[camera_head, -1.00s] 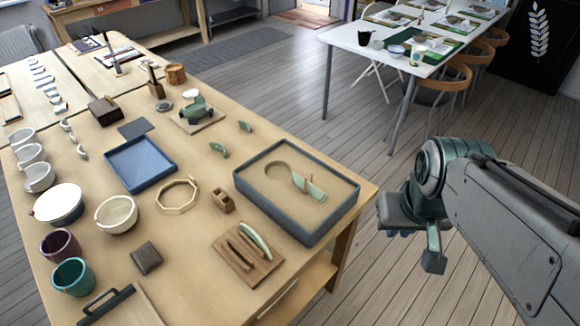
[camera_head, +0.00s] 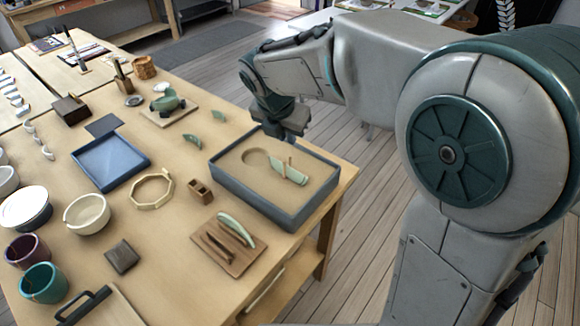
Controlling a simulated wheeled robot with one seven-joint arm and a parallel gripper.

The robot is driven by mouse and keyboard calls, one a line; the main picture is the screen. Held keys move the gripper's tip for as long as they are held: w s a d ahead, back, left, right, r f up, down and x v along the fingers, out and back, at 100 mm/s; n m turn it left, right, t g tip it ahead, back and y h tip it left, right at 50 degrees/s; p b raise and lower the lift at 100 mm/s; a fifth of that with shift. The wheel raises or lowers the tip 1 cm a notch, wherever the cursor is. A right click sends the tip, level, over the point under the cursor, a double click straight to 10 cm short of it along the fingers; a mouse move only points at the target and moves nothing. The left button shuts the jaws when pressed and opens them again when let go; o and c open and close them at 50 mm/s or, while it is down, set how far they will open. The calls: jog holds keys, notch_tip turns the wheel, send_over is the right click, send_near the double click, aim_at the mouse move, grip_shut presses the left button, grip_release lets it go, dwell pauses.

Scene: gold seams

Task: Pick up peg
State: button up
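A small, thin upright wooden piece, which looks like the peg (camera_head: 289,164), stands beside a pale green shard (camera_head: 284,174) in a grey-blue tray (camera_head: 263,206) filled with sand. Whether the peg touches the shard is too small to tell. My gripper (camera_head: 279,131) is in the air near the tray's far edge, beyond the peg and apart from it. Its fingers are small, dark and partly hidden by its own body, so their opening does not show.
A wooden board (camera_head: 228,246) with curved pieces lies before the tray. A small wooden block with holes (camera_head: 200,191) and an octagonal wooden ring (camera_head: 151,190) are left of it. Green shards (camera_head: 192,141) lie behind. A blue tray (camera_head: 110,160) and bowls stand farther left.

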aim_at(290, 156)
jog(key=shift+n, duration=0.6)
jog(key=x, duration=0.6)
jog(key=a+x, duration=0.1)
jog(key=x, duration=0.2)
jog(key=shift+w, duration=0.2)
jog(key=shift+w+x, duration=0.15)
jog(key=shift+x, duration=1.15)
jog(key=shift+w+x, duration=0.1)
jog(key=shift+x, duration=1.2)
jog(key=shift+r, duration=0.1)
jog(key=shift+c, duration=0.2)
grip_shut()
jog(key=shift+r, duration=0.1)
